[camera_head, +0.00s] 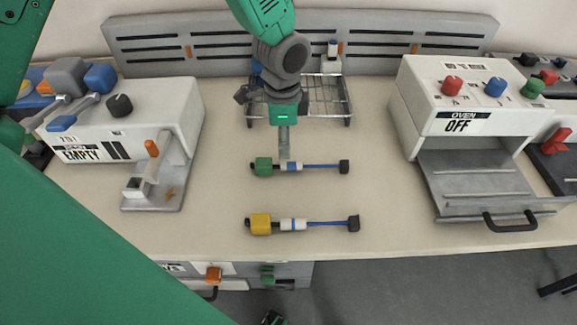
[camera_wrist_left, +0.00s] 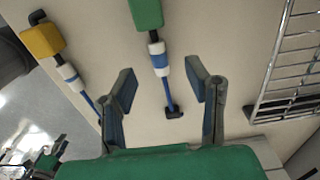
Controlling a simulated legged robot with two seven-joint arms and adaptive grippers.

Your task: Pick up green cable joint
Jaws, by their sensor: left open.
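The green cable joint (camera_head: 263,166) lies on the bench, with a white and blue collar and a blue cable running right to a black end. In the left wrist view its green block (camera_wrist_left: 146,14) is partly cut off at the top. My left gripper (camera_head: 284,152) points down over it, near the collar. In the left wrist view my left gripper (camera_wrist_left: 161,88) is open, its fingers on either side of the joint's cable and collar, holding nothing. A small dark and green part, which looks like my right gripper (camera_wrist_left: 45,160), shows at the lower left; its jaws are unclear.
A yellow cable joint (camera_head: 260,224) lies parallel, nearer the bench's front edge. A wire rack (camera_head: 332,92) stands behind the gripper. A white machine marked EMPTY (camera_head: 110,120) is left, and an oven marked OFF (camera_head: 460,100) with its front open is right.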

